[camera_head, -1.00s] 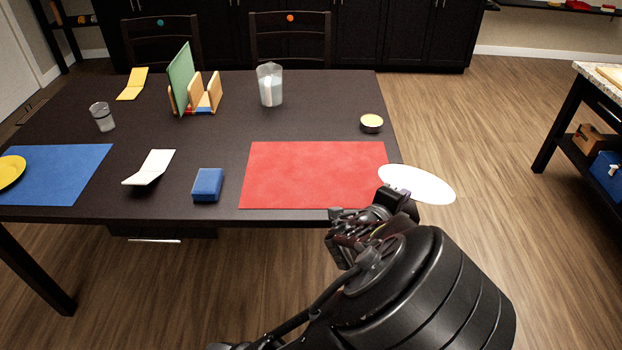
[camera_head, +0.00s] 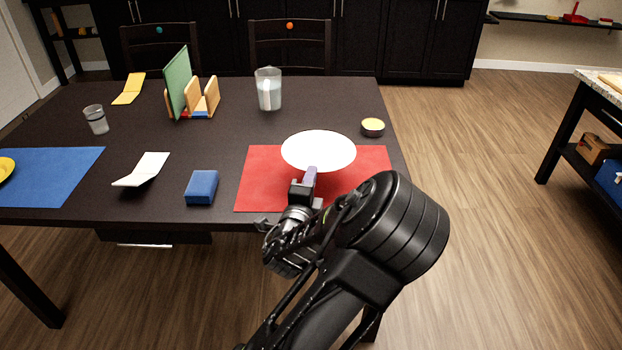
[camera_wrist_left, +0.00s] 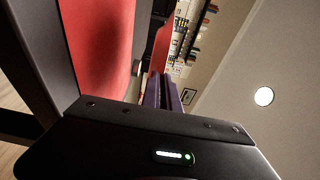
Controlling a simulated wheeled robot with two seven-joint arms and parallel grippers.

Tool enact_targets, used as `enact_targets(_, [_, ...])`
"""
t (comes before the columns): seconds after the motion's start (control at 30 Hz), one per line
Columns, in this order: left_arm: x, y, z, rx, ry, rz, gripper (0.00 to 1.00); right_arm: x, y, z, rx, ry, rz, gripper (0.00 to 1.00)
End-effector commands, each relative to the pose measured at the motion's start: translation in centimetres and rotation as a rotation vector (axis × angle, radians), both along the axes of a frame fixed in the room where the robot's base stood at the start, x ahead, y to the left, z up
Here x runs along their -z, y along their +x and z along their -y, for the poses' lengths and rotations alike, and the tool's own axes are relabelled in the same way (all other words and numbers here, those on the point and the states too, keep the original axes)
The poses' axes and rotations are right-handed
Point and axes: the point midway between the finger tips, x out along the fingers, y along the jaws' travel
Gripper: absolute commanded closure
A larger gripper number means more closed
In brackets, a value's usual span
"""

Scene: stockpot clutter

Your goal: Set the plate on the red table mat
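The white plate (camera_head: 318,150) is over the far part of the red table mat (camera_head: 262,190) in the head view and overlaps the mat's far edge. My left gripper (camera_head: 309,176) is shut on the plate's near rim. A shadow on the mat suggests that the plate is held above it, but the height is hard to tell. My right gripper is out of view.
A blue block (camera_head: 201,187) and a white folded card (camera_head: 143,170) lie left of the mat. A small yellow-topped bowl (camera_head: 373,127) stands near the mat's far right corner. A pitcher (camera_head: 268,90) and a wooden rack (camera_head: 194,100) stand farther back.

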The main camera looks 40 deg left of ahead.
Motion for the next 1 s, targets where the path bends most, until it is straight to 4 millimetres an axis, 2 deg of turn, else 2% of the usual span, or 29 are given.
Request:
enact_targets(0.27, [1.0, 0.0, 0.0, 0.001, 0.0, 0.002, 1.0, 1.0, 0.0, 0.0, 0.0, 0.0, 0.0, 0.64])
enact_targets(0.8, [6.3, 0.0, 0.0, 0.001, 0.0, 0.002, 1.0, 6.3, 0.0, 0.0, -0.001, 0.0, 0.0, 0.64])
enact_targets(1.0, [6.8, 0.0, 0.0, 0.001, 0.0, 0.002, 1.0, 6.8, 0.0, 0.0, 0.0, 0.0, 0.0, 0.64])
